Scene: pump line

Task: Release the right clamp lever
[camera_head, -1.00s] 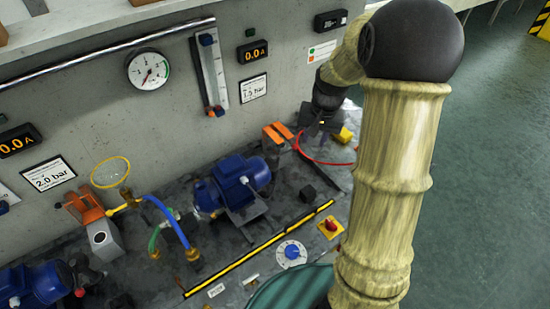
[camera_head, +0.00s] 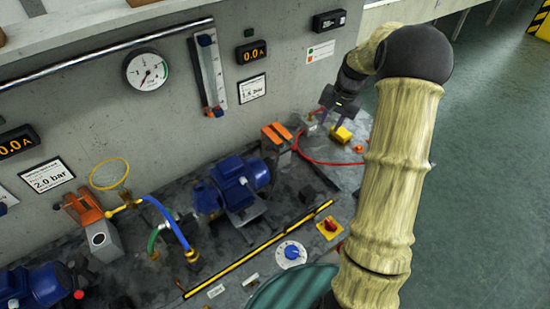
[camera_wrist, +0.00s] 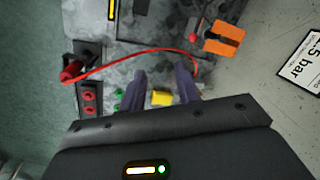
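A small yellow block (camera_head: 341,134) sits at the right end of the bench. I cannot tell whether it is the right clamp lever; no lever shape is clear. My gripper (camera_head: 338,118) hangs just above and behind the block, fingers pointing down. In the wrist view my gripper (camera_wrist: 163,88) has its two dark fingers apart, with the yellow block (camera_wrist: 162,98) showing between them. I cannot tell whether either finger touches it. The lower part of the block is partly hidden by my gripper body in the wrist view.
A red cable (camera_head: 325,161) loops across the bench close to the block. An orange-topped part (camera_head: 277,133) stands to the left, near a blue pump motor (camera_head: 240,182). The wall (camera_head: 295,85) rises behind. Open floor (camera_head: 480,180) lies to the right.

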